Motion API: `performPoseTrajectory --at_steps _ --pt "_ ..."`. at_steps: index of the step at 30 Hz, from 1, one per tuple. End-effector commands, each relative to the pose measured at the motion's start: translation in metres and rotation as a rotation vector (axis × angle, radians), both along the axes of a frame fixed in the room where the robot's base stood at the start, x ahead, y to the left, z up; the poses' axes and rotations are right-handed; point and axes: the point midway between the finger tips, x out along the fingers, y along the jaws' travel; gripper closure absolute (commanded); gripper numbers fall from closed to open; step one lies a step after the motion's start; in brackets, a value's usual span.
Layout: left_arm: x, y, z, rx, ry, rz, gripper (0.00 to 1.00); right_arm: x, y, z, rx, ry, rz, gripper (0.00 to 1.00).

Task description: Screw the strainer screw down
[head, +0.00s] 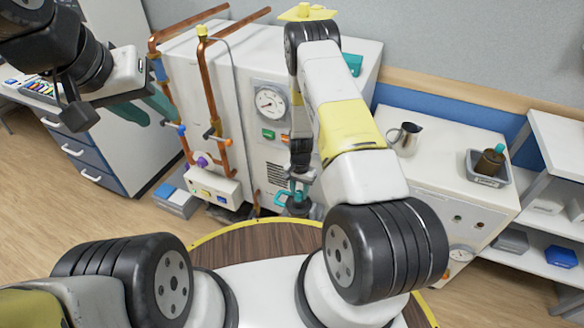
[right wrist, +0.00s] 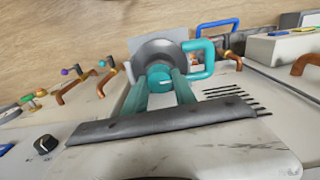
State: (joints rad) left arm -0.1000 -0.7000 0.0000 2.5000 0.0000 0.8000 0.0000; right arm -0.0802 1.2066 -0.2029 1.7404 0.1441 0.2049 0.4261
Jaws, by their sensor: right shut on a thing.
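The strainer screw, a teal knob (right wrist: 159,76) in front of a round grey body, shows in the right wrist view. A teal loop handle (right wrist: 203,57) sticks out to the right of the grey body. My right gripper (right wrist: 160,88) is shut on the teal knob, one teal finger on each side. In the head view my right gripper (head: 295,184) is low in front of the white cabinet, and the arm partly hides it and the screw. My left gripper (head: 152,110) hangs empty at the upper left, its dark teal fingers apart.
Copper pipes (head: 211,85) and a dial gauge (head: 270,102) are on the white machine near my right arm. A steel jug (head: 406,138) and a grey tray (head: 488,170) with a brown bottle stand on the right counter. Floor is free at the left.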

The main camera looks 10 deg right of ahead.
Motion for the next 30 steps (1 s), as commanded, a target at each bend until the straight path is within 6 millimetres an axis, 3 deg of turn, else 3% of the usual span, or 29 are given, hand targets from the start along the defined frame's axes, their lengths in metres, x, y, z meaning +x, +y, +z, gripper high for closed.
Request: performPoseTrajectory --at_steps 30 --pt "0.0000 0.0000 0.0000 0.000 0.000 0.000 0.64 0.0009 0.0010 0.0001 0.001 -0.002 -0.964 1.00"
